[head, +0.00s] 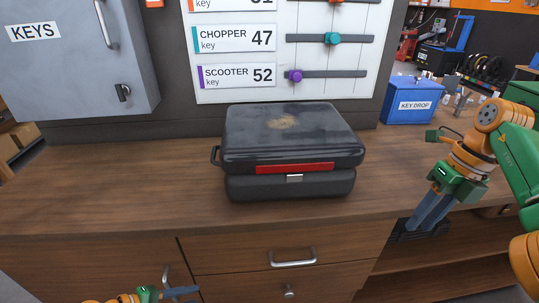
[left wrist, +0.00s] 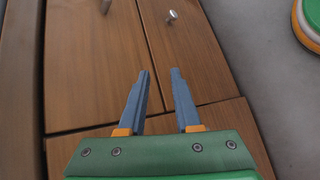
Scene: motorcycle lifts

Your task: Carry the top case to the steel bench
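The top case (head: 288,135) is a dark, closed box with a red strip and a silver latch on its front and a handle loop at its left side. It sits flat on a wooden counter (head: 95,200) in the head view. My right gripper (head: 428,228) hangs fingers down to the right of the case, apart from it; whether its fingers are parted is unclear. My left gripper is low at the bottom left, below the counter edge; in the left wrist view (left wrist: 161,75) its fingers are apart with nothing between them. No steel bench can be made out.
A grey key cabinet (head: 75,65) and a key board (head: 238,45) with sliders stand behind the counter. A blue key drop box (head: 412,102) is at the back right. Drawers with handles (head: 293,258) are below. The counter is clear left of the case.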

